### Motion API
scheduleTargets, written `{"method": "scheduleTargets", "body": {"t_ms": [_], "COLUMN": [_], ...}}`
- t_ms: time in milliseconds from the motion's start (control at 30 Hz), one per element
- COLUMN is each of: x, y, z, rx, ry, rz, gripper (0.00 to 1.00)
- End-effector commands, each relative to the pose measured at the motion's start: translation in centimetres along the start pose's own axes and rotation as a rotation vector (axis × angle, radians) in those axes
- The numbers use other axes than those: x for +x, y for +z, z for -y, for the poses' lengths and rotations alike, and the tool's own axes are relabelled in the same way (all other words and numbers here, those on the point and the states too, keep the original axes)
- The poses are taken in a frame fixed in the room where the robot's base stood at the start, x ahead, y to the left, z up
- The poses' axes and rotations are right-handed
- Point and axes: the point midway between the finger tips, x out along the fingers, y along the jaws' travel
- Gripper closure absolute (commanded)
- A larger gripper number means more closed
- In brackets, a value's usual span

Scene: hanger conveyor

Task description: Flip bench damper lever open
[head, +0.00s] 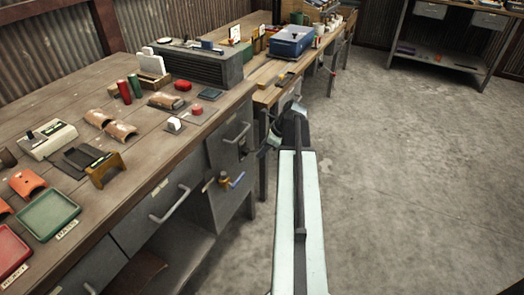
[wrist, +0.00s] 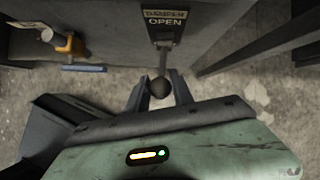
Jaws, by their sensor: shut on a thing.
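The bench damper lever shows in the wrist view as a short dark stem ending in a round black knob (wrist: 159,87). It extends from a dark plate (wrist: 165,22) whose label reads "OPEN" below a partly worn word. My gripper (wrist: 160,80) is shut on the lever at its knob, with one finger on each side. In the head view my pale arm reaches forward along the bench, and my gripper (head: 272,138) is near the front of the grey cabinet (head: 226,150). The lever itself is hard to make out there.
A brass valve with a blue handle (head: 237,180) sits left of the lever on the cabinet front; the valve (wrist: 70,45) also shows in the wrist view. Drawer handles protrude nearby. The wooden bench top (head: 110,75) is crowded with parts and trays. Concrete floor (head: 400,170) lies clear on the right.

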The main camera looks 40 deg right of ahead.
Motion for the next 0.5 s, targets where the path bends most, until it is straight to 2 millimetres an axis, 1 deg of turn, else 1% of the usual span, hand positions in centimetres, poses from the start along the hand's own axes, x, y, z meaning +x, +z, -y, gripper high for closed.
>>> {"method": "scheduleTargets", "body": {"t_ms": [33, 67, 100, 133, 400, 500], "x": [0.10, 0.07, 0.02, -0.02, -0.26, -0.72], "y": [0.41, 0.34, 0.24, 0.15, -0.29, -0.24], "z": [-0.30, -0.28, -0.24, -0.20, 0.01, 0.02], "rx": [-0.002, -0.001, 0.000, 0.001, 0.007, 0.007], "ry": [0.009, 0.009, 0.008, 0.007, 0.002, 0.001], "rz": [0.010, 0.010, 0.009, 0.008, 0.005, 0.005], "gripper": [1.00, 0.63, 0.52, 0.50, 0.50, 0.50]}}
